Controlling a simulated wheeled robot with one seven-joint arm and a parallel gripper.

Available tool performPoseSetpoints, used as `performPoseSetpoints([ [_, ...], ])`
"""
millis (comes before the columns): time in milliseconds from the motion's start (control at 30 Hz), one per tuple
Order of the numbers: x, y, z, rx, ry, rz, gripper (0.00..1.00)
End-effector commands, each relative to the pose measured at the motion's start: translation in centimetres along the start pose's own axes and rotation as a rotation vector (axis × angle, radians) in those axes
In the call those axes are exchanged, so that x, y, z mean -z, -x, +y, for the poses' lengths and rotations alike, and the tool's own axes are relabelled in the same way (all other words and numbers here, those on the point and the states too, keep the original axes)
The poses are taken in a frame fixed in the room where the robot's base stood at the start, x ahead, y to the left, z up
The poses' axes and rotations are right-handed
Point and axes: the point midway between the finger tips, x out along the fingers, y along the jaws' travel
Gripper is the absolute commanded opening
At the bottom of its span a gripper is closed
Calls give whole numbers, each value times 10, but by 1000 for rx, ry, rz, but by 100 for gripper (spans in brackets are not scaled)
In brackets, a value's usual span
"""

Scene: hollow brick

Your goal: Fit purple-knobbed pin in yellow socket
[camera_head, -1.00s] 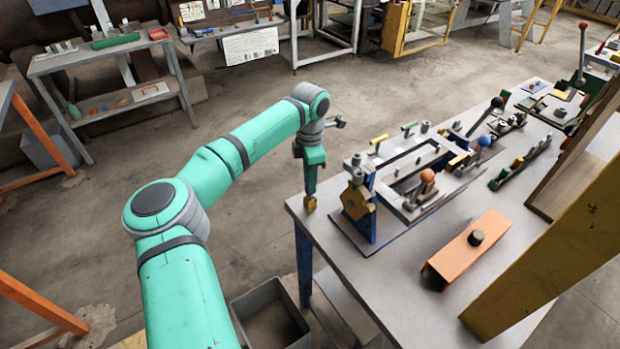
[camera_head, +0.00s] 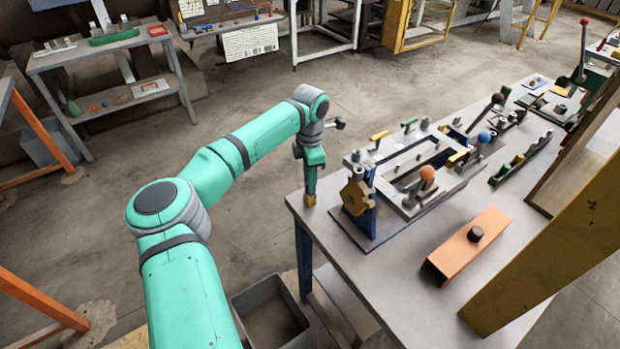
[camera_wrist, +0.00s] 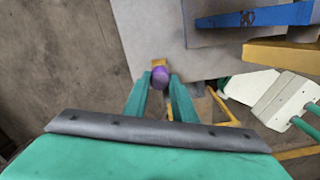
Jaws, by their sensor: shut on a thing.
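My gripper (camera_wrist: 161,84) is shut on the purple-knobbed pin, whose round purple knob (camera_wrist: 160,77) shows between the fingertips in the wrist view. A small ochre-yellow piece (camera_wrist: 158,63) shows just beyond the knob; I cannot tell whether it is part of the pin or separate. In the head view my gripper (camera_head: 310,190) points down by the table's left corner, with the ochre piece (camera_head: 309,200) at its tip. A yellow block (camera_head: 357,198), probably the socket, is on a blue stand to the right, apart from the gripper. The pin's shaft is hidden.
A grey table (camera_head: 395,283) carries a metal frame fixture (camera_head: 410,203) with several coloured knobs, close to my gripper's right. An orange channel piece (camera_head: 468,245) lies nearer the front. A yellow beam (camera_head: 560,240) crosses the right side. A grey bin (camera_head: 270,312) stands below the table.

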Motion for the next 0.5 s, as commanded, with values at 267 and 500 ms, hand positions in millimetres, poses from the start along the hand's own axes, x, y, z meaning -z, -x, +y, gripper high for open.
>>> performPoseSetpoints([
  [267,0,-4,0,0,0,1,1],
  [500,0,-8,0,0,0,1,1],
])
